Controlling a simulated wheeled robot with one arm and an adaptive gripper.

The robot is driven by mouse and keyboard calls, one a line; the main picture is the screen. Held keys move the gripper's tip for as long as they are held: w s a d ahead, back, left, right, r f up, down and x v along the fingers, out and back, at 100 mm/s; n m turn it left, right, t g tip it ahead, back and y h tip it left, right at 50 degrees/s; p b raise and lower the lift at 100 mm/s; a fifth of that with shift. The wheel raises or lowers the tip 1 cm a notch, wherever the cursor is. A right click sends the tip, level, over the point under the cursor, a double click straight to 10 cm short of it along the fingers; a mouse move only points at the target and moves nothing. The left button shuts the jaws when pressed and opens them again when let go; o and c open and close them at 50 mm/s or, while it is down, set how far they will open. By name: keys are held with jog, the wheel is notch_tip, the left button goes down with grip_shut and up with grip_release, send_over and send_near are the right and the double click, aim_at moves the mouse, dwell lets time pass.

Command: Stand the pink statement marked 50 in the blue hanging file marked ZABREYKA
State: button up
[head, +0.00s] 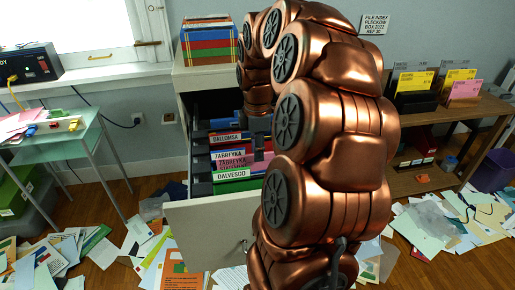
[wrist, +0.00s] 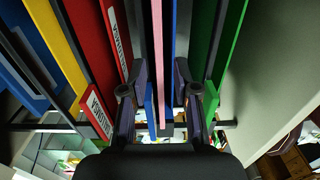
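The pink statement (wrist: 157,60) shows edge-on in the wrist view as a thin upright strip among the hanging files. Its 50 mark cannot be read. A blue file edge (wrist: 148,100) is close beside it, with no label readable there. In the head view, labels reading about ZABREYKA (head: 229,155) show in the open drawer, with pink (head: 262,163) to their right. My gripper (wrist: 164,88) is down in the drawer with its fingers apart, one on each side of the pink strip. My arm hides it in the head view.
A DALVESCO file (head: 233,174) is nearest the drawer front (head: 208,232), and a DALLOMSA file (head: 225,138) is farther back. Red files (wrist: 92,45) and a green file (wrist: 230,60) flank the fingers. Papers litter the floor. A shelf (head: 450,112) stands right.

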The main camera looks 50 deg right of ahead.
dwell(0.3)
jog(key=shift+r, duration=6)
jog(key=s+a+f+m+p, duration=0.1)
jog(key=s+a+m+p, duration=0.1)
jog(key=a, duration=0.8)
jog(key=s+a+f+m+p, duration=0.1)
jog(key=s+a+m+p, duration=0.1)
jog(key=a, duration=0.7)
jog(key=shift+s+a+f+m+g+p, duration=0.3)
jog(key=shift+s+a+f+m+p, duration=0.3)
jog(key=shift+s+a+f+m, duration=1.15)
jog(key=shift+s+a+f+m+g+p, duration=0.5)
jog(key=shift+s+a, duration=0.8)
jog(key=shift+s, duration=1.3)
jog(key=shift+s+a+f+m+g+p, duration=0.1)
jog(key=shift+s+a+f+m+p, duration=0.75)
jog(key=shift+s+a, duration=1)
